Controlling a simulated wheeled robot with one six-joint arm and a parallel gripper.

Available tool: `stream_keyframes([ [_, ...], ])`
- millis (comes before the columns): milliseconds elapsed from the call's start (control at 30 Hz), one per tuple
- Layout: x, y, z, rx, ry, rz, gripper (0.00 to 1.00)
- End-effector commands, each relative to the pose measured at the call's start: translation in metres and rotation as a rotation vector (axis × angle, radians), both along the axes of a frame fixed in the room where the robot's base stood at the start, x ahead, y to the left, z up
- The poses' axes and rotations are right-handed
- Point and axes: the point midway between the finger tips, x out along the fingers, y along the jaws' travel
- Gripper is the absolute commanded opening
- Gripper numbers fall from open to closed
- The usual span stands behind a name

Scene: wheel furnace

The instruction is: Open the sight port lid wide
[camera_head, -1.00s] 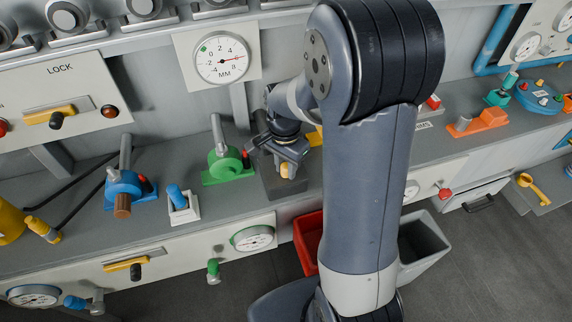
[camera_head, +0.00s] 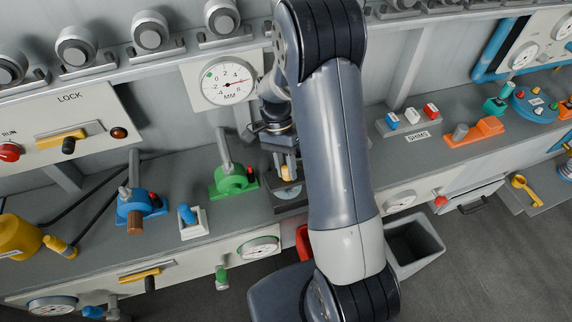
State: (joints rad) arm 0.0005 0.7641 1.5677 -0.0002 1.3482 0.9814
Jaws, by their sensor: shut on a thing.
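My gripper (camera_head: 286,166) is at the bench, left of my forearm, and points down. It is shut on a small tan-yellow handle (camera_head: 287,173), which seems to belong to the sight port lid. Under it is a dark square housing (camera_head: 290,205) with a paler, rounded area on top. The lid itself is mostly hidden by my gripper and arm, so its exact angle cannot be told. The green valve-like fitting (camera_head: 232,180) stands just left of the housing, apart from my gripper.
A dial gauge marked MM (camera_head: 229,82) is on the wall behind. A blue fitting (camera_head: 140,205) and a blue switch (camera_head: 190,215) stand to the left. The SHIMS tray (camera_head: 408,122) and an orange block (camera_head: 474,132) lie right of my arm. A grey bin (camera_head: 415,245) stands below.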

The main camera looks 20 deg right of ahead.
Motion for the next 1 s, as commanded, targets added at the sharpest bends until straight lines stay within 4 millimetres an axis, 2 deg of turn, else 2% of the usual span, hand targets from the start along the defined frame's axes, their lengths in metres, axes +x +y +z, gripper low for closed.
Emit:
stream_keyframes([
  [333,0.0006,0.0,0.0003,0.0,0.001,0.0,0.0],
  [367,0.0006,0.0,0.0003,0.0,0.001,0.0,0.26],
  [600,0.0004,0.0,0.0002,0.0,0.002,0.0,0.46],
  [1000,-0.001,-0.0001,-0.0029,0.0,-0.023,0.0,0.47],
])
